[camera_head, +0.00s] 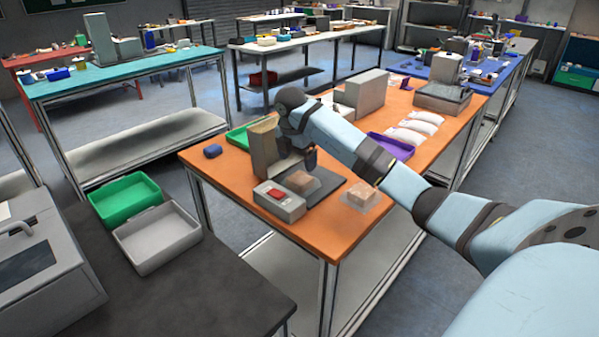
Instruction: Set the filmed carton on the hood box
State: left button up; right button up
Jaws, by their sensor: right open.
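A small brown carton (362,196) with a pale translucent film around it lies at the front right edge of the orange table (330,235). A second brown carton (300,181) lies on a dark flat plate (322,194) to its left. My right gripper (308,160) is open and empty above this second carton, apart from it. An upright tan and grey box (264,147) stands behind the plate, partly hidden by my right arm; I cannot tell surely whether it is the hood box. My left gripper is not in view.
A purple tray (390,145), white packets (412,130) and a large grey box (366,92) stand farther back. Green (125,198) and grey (157,238) bins stand on the dark table.

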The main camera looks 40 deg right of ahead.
aim_at(296, 181)
jog(key=r, duration=0.3)
jog(key=r+p, duration=0.1)
jog(key=shift+a+r, duration=0.2)
jog(key=shift+a, duration=0.15)
jog(key=shift+f, duration=0.1)
